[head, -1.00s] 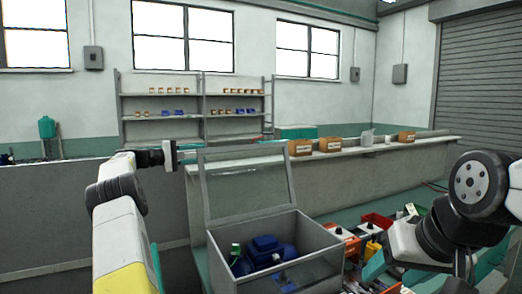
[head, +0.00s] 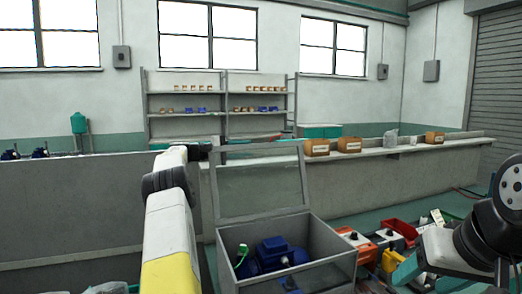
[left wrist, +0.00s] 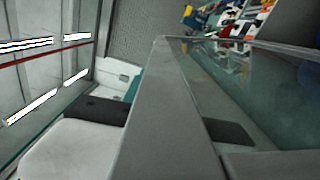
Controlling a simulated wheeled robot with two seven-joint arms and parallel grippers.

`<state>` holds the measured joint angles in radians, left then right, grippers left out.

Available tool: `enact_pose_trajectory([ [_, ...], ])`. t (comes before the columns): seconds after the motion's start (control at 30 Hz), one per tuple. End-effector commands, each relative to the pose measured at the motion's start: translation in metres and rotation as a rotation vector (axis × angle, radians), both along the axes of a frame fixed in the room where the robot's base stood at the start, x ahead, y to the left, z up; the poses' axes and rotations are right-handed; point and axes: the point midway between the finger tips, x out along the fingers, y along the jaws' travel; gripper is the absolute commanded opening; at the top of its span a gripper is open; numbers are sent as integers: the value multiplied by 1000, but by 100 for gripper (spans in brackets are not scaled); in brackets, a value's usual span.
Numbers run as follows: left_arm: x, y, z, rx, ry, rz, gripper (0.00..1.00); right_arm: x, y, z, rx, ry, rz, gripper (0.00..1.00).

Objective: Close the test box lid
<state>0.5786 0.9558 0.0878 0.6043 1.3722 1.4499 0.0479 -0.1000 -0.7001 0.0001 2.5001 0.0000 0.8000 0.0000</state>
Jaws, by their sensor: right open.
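The grey test box (head: 313,275) stands low in front of me with blue parts inside. Its lid (head: 260,180), a clear pane in a grey frame, stands open, tilted up at the back. My left gripper (head: 213,152) is at the lid's upper left corner, mostly hidden behind my own arm. In the left wrist view the lid frame (left wrist: 165,110) runs between two dark finger pads, one seen through the pane; whether they press on it I cannot tell. My right gripper (head: 507,281) is at the lower right edge, apart from the box, its fingers hardly visible.
Right of the box are a red bin (head: 399,231) and several coloured items close together. A long grey counter (head: 420,155) with cardboard boxes (head: 349,145) runs behind the lid. Shelves (head: 220,105) stand at the back wall. The space above the box is free.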

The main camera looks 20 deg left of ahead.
Motion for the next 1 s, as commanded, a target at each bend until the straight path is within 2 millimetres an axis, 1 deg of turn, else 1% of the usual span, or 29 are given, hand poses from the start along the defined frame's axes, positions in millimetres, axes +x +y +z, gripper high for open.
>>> enact_pose_trajectory([
  [0.3, 2, -3, 0, 0, 1, 1, 33, 0, 0, 0, 0, 0, 0, 59],
  [0.47, 2, -3, -1, 0, 1, 1, 1, 0, 0, 0, 0, 0, 0, 59],
  [0.5, 2, -3, -1, 0, 1, 1, 0, 0, 0, 0, 0, 0, 0, 59],
  [1.0, 2, -3, -3, 0, 4, -1, 0, 0, 0, 0, 0, 0, 0, 59],
])
